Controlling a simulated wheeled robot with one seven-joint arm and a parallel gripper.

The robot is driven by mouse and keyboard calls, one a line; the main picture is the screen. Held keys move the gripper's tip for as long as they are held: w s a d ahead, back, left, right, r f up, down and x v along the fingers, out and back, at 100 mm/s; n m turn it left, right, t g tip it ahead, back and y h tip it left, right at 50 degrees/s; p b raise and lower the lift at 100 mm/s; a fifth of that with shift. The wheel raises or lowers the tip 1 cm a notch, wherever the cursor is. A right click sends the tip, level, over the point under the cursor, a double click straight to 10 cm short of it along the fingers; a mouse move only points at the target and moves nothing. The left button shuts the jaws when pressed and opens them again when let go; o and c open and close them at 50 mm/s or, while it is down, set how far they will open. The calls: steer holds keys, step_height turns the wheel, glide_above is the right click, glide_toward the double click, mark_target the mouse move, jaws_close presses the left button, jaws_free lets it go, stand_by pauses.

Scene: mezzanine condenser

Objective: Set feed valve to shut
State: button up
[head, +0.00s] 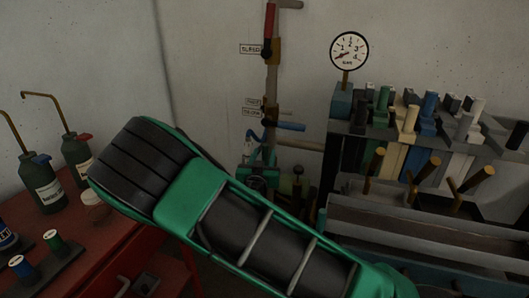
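A vertical pipe (271,75) stands against the back wall. A blue lever handle (290,126) sticks out to the right from it, beside two small stacked labels (253,107), too small to read surely; I take this to be the feed valve. A red lever (269,25) points up higher on the pipe, beside a label that seems to read BLEED (250,48). A green part, seemingly my gripper (257,160), shows low at the pipe, below the blue handle. My arm hides much around it. I cannot tell its finger opening or whether it touches anything.
A round gauge (349,50) stands right of the pipe. A rack (400,125) of several coloured blocks and handles fills the right. A red bench (105,235) with oil bottles (42,180) is at left. My green and black arm crosses the foreground.

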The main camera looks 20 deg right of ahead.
mark_target(264, 152)
steer(key=shift+x, duration=1.85)
steer(key=shift+c, duration=0.6)
jaws_close()
steer(key=shift+a, duration=0.25)
